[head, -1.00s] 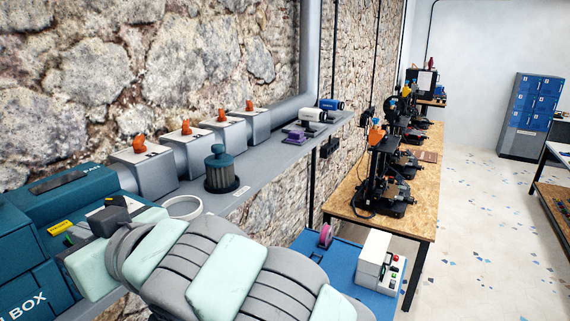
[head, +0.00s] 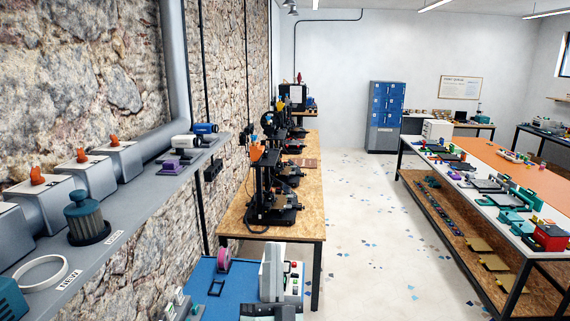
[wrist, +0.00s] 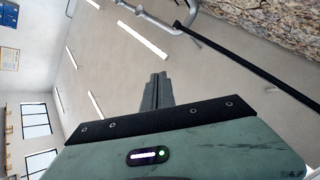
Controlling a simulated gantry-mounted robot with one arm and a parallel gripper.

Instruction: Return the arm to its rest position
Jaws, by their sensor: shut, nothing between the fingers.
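My gripper (wrist: 157,92) shows in the wrist view, its two dark fingers together with nothing between them. The pale green wrist housing (wrist: 190,150) fills the bottom of that view. Beyond the fingers are the ceiling (wrist: 120,70) with long lights, a stone wall and windows, so the fingers point upward and touch nothing. In the head view, grey and pale green shapes at the bottom middle may be part of my arm; I cannot tell. The gripper's fingers cannot be made out there.
A wall shelf (head: 130,215) with grey boxes, a teal-topped filter (head: 87,220) and a white ring (head: 40,273) is at left. A wooden bench (head: 290,215) holds several printers. A blue-topped table (head: 232,268) is in front. The floor (head: 365,230) toward the right-hand bench (head: 480,152) is clear.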

